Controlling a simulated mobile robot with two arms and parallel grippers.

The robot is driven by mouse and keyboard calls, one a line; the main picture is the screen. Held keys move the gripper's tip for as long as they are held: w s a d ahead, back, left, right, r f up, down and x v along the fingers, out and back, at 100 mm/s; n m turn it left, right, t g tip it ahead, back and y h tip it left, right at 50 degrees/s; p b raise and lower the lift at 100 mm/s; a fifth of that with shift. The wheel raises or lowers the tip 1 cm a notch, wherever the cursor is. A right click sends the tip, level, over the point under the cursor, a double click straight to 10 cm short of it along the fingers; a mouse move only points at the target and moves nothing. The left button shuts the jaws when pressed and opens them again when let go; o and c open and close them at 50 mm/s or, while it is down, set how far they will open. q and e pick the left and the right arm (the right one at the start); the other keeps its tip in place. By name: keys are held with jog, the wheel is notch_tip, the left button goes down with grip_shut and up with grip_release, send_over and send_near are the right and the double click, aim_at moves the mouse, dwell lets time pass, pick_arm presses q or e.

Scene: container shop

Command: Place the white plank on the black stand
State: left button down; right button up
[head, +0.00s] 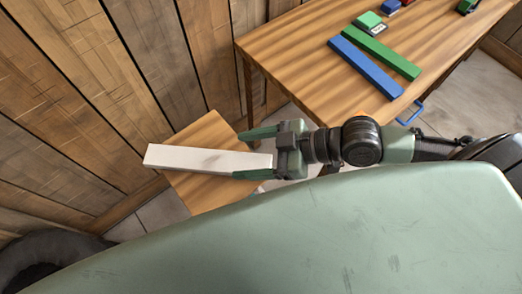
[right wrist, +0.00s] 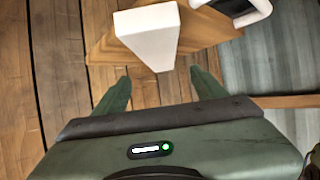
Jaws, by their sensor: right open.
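The white plank (head: 205,159) lies on a small wooden table (head: 205,127) near the wall, its right end towards my right gripper. My right gripper (head: 240,156) is open, with one green finger on each side of the plank's right end in the head view. In the right wrist view the plank (right wrist: 148,32) shows end-on, ahead of the spread, empty fingertips (right wrist: 160,76). I cannot tell whether either finger touches it. No black stand can be made out for sure. My left gripper is not in view.
A larger wooden table (head: 310,60) at upper right bears a blue bar (head: 365,66), a green bar (head: 374,52) and several small blocks. A dark object with a white rim (right wrist: 240,10) shows in the right wrist view. A plank wall (head: 70,70) stands close at left.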

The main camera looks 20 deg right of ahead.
jog(key=shift+v, duration=1.6)
